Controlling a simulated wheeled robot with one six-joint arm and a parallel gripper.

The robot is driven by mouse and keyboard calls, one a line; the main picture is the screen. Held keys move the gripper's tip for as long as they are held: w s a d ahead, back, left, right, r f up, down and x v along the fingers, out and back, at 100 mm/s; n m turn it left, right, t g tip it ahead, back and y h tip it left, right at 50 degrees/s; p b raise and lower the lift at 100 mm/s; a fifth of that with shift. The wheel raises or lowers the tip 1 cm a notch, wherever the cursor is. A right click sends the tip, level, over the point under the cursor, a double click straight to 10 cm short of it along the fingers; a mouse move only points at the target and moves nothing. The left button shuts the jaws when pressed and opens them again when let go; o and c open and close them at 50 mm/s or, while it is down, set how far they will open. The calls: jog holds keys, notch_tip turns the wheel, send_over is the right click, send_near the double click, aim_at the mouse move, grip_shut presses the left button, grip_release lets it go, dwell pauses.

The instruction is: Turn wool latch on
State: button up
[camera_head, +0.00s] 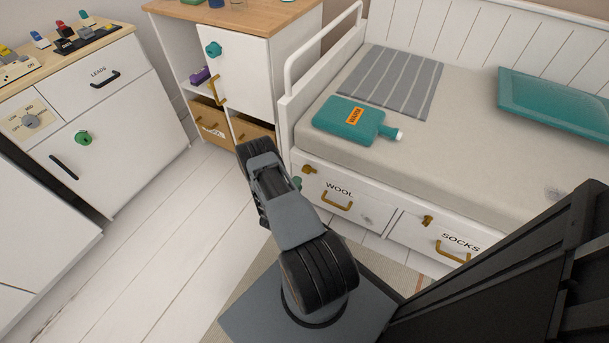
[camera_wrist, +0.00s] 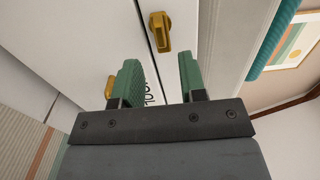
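The wool latch (camera_head: 310,169) is a small gold turn-piece at the top left of the white drawer marked WOOL (camera_head: 365,207). In the wrist view the latch (camera_wrist: 160,32) lies near the top, its long side running up and down the picture, beside a panel seam. My gripper (camera_wrist: 158,65) has two green fingers spread apart with nothing between them. The latch is just beyond the fingertips, apart from them and roughly centred. Part of the drawer lettering shows between the fingers. In the head view my arm hides most of my gripper; a bit of green finger shows.
The wool drawer's gold handle (camera_head: 337,201) is below the lettering. The SOCKS drawer (camera_head: 405,231) with its own latch (camera_head: 427,221) is to the right. A white cabinet (camera_head: 238,75) stands left of the bed. Floor at left is clear.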

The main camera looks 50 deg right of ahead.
aim_at(305, 172)
jog(key=b+x, duration=0.1)
jog(key=x, duration=0.6)
jog(key=shift+c, duration=0.2)
